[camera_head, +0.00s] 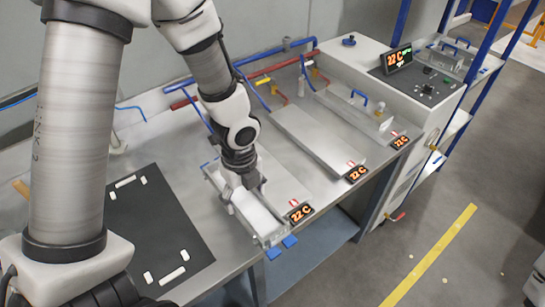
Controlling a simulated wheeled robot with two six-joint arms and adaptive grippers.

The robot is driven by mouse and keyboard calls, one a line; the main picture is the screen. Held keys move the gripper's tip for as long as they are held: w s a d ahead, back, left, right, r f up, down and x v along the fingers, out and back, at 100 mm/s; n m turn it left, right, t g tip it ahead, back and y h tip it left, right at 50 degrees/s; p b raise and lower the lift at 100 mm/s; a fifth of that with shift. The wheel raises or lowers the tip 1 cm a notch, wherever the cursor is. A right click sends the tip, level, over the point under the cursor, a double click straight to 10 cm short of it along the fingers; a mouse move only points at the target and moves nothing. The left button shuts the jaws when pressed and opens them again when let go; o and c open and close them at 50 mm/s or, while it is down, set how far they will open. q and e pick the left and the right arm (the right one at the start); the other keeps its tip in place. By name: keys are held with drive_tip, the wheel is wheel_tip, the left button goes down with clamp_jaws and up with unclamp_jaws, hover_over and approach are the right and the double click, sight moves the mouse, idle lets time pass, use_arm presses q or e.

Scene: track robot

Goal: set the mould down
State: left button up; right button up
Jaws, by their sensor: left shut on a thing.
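The mould (258,219) is a long pale metal block with blue tabs at its near end, in the middle of the head view. My left gripper (243,183) comes down from above and is shut on it near its far half. The mould lies lengthwise over the left hot plate (285,180), whose display reads 22 C. I cannot tell whether its underside touches the plate. The gripper's fingertips are partly hidden by its own body. My right gripper is not in view.
A black mat (150,238) with white marks lies left on the steel bench. A bare middle plate (318,140) and a right plate (360,118) with a blue-handled mould have 22 C displays. A control box (415,75) stands at the right; blue and red pipes run along the back.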

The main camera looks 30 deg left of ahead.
use_arm(q)
drive_tip(key=shift+w+r, duration=0.2)
drive_tip(key=shift+w, duration=0.1)
drive_tip(key=w+a+p, duration=0.1)
drive_tip(key=w+a, duration=0.1)
drive_tip(key=w, duration=0.2)
drive_tip(key=w+a+f+p, duration=0.1)
drive_tip(key=w+a, duration=0.1)
drive_tip(key=w, duration=0.3)
drive_tip(key=w+a+p, duration=0.2)
drive_tip(key=w, duration=0.3)
drive_tip(key=shift+w+a+f, duration=0.1)
drive_tip(key=shift+w+f, duration=0.05)
drive_tip(key=shift+w+f+p, duration=0.1)
drive_tip(key=shift+f+p, duration=0.2)
drive_tip(key=shift+f, duration=0.05)
wheel_tip(320, 180, down, 2)
drive_tip(key=shift+f+p, duration=0.15)
drive_tip(key=shift+p, duration=0.35)
drive_tip(key=shift+f, duration=0.35)
drive_tip(key=o, duration=1.8)
drive_tip(key=shift+f, duration=0.1)
